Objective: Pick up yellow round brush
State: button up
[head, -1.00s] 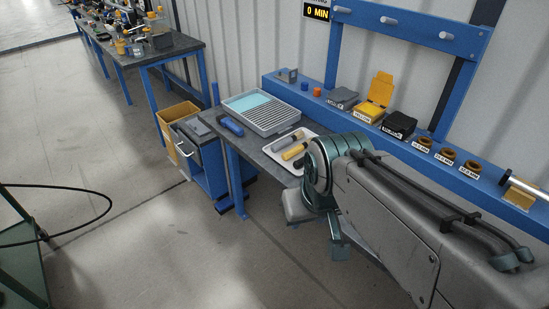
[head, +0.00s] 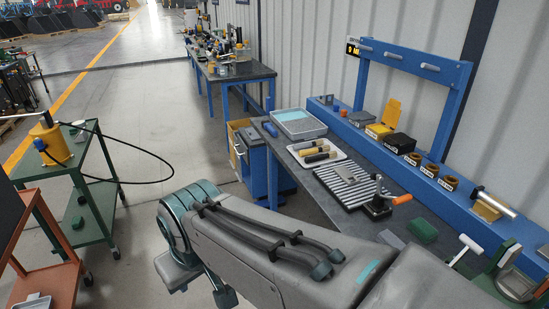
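A pale tray (head: 340,160) on the workbench holds a few brush-like tools with yellow and dark parts. One yellow piece (head: 308,153) lies there among dark ones; at this size I cannot tell for sure which is the yellow round brush. My arm stretches across the lower middle of the head view, bent at a teal joint, to the left of and nearer than the tray. My gripper's fingers do not show, so its opening is hidden. Nothing of my arm touches the tray in this view.
A blue shelf with bins runs behind. A green cart (head: 80,165) stands left. Open floor lies between.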

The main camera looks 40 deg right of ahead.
aim_at(327, 148)
jog(key=u, duration=0.05)
jog(key=i, duration=0.85)
jog(key=z, duration=0.3)
jog(key=i, duration=1.6)
jog(key=z, duration=1.4)
jog(key=i, duration=0.85)
jog(key=z, duration=1.2)
jog(key=i, duration=0.35)
jog(key=z, duration=0.3)
